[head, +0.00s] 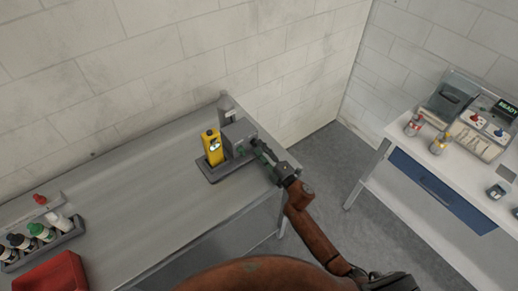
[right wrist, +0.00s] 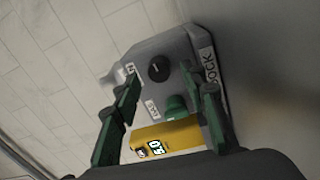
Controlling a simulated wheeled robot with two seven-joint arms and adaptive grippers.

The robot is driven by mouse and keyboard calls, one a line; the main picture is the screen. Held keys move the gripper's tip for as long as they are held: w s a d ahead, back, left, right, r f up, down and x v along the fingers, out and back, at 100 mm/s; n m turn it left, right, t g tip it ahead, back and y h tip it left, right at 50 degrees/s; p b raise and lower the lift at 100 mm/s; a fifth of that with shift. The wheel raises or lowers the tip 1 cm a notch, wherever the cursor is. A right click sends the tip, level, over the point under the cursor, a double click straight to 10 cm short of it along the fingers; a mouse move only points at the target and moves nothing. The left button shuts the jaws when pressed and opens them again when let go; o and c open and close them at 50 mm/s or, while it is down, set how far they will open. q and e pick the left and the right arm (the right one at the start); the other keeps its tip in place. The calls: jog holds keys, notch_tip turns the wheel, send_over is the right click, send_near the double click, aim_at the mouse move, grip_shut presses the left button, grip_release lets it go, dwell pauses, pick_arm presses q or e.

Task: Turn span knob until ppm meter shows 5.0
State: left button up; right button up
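The yellow ppm meter (head: 212,148) stands upright in the dock on the left table. It also shows in the right wrist view (right wrist: 183,135), where its small tilted display appears to read 5.0. The grey dock box (head: 238,135) is beside it. In the right wrist view, a black round knob (right wrist: 158,69) sits on the box face; the label beside it is mostly hidden, ending in N. A green fitting (right wrist: 175,107) is near the GAS label. My right gripper (head: 262,150) is open in front of the box, fingers apart on either side of the knob, apparently not touching it. My left gripper is out of view.
A rack of bottles (head: 45,240) and a red bin (head: 52,275) are at the left table's near end. The tabletop (head: 130,190) between them and the dock is clear. A second table at right holds an instrument (head: 478,125) and small bottles (head: 440,143).

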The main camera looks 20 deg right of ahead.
jog(key=v, duration=1.1)
jog(key=shift+f, duration=0.1)
